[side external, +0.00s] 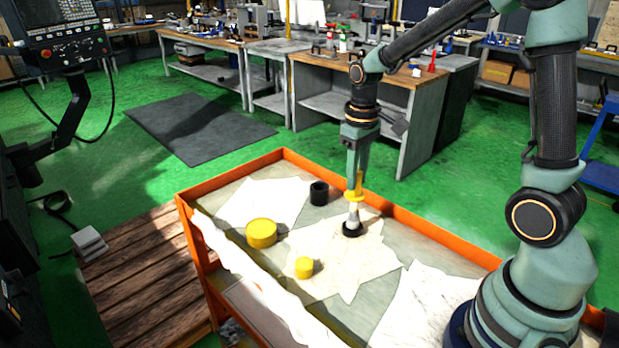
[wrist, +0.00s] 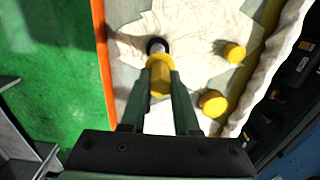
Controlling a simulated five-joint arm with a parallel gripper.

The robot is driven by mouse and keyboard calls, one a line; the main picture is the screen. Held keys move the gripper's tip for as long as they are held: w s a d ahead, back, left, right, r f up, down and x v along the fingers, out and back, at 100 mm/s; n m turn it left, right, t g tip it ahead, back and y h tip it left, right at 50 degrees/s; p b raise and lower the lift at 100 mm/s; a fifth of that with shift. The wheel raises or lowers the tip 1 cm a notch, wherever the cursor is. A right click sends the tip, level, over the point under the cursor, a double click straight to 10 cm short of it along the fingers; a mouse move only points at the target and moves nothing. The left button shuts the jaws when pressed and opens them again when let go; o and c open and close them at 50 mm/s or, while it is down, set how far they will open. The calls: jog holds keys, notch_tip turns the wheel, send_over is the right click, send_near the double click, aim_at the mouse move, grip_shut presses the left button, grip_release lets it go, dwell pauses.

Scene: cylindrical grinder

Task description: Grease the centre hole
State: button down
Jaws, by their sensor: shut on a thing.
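My gripper (side external: 355,183) is shut on a yellow-handled tool (side external: 354,195), which it holds nearly upright over the cart. The tool has a wide yellow collar and a pale lower part. A black round piece (side external: 352,229) is at its lower end, at the cloth; I cannot tell whether it belongs to the tool or is a separate holder. In the wrist view the tool (wrist: 160,77) sits between the two green fingers, with the black piece (wrist: 157,45) beyond it. I cannot make out a centre hole.
A large yellow round container (side external: 262,233), a small yellow one (side external: 304,268) and a black cup (side external: 319,193) stand on the cart, left of the tool. Pale cloths (side external: 250,203) cover parts of the top. An orange rim (side external: 240,172) edges the cart. Workbenches stand behind.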

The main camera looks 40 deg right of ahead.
jog(key=shift+d, duration=0.5)
jog(key=shift+a, duration=0.1)
jog(key=shift+a, duration=0.5)
jog(key=shift+d, duration=0.2)
jog(key=shift+d, duration=0.4)
jog(key=shift+f, duration=0.1)
jog(key=shift+a, duration=0.6)
jog(key=shift+d, duration=0.3)
jog(key=shift+r, duration=0.2)
